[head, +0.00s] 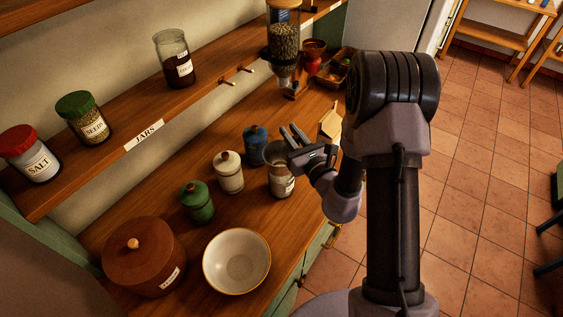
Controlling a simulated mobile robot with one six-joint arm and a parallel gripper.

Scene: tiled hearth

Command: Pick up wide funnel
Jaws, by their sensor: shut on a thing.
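A grey, wide-mouthed piece that looks like the wide funnel (275,153) is at the top of a labelled jar (281,184) on the wooden counter. I cannot tell whether it rests in the jar or is just above it. My gripper (291,138) reaches in from the right at its rim and is shut on it. The contact is small and partly hidden by the fingers.
Blue (255,145), cream (228,172) and green (197,202) canisters stand close by on the left. A bowl (237,262) and a brown lidded pot (144,256) are nearer. The jar shelf (120,122) runs above; a grain dispenser (283,45) stands behind.

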